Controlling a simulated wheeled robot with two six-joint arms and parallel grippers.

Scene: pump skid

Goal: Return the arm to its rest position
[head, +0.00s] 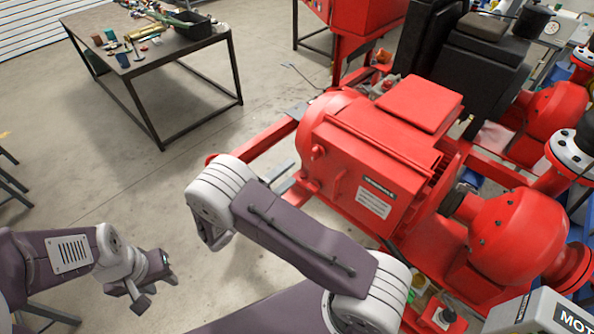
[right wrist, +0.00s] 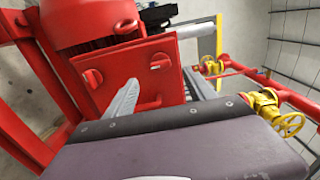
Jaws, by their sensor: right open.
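My right arm crosses the middle of the head view, bent at a pale grey joint. Past it, the two grey fingers of my right gripper (head: 290,174) show apart, pointing toward the red motor (head: 365,160). In the right wrist view the gripper (right wrist: 163,85) has its fingers spread over the red housing (right wrist: 140,75), with nothing seen between them. I cannot tell if a finger touches the housing. My left gripper (head: 152,285) hangs at the lower left over bare floor, away from the skid; its jaws are too small and turned to read.
The red pump (head: 515,235) stands on the right, close to my right arm. A dark table (head: 165,62) with tools and a black bin (head: 188,27) is at the upper left. Red pipework with a yellow valve (right wrist: 283,118) is at the right of the wrist view.

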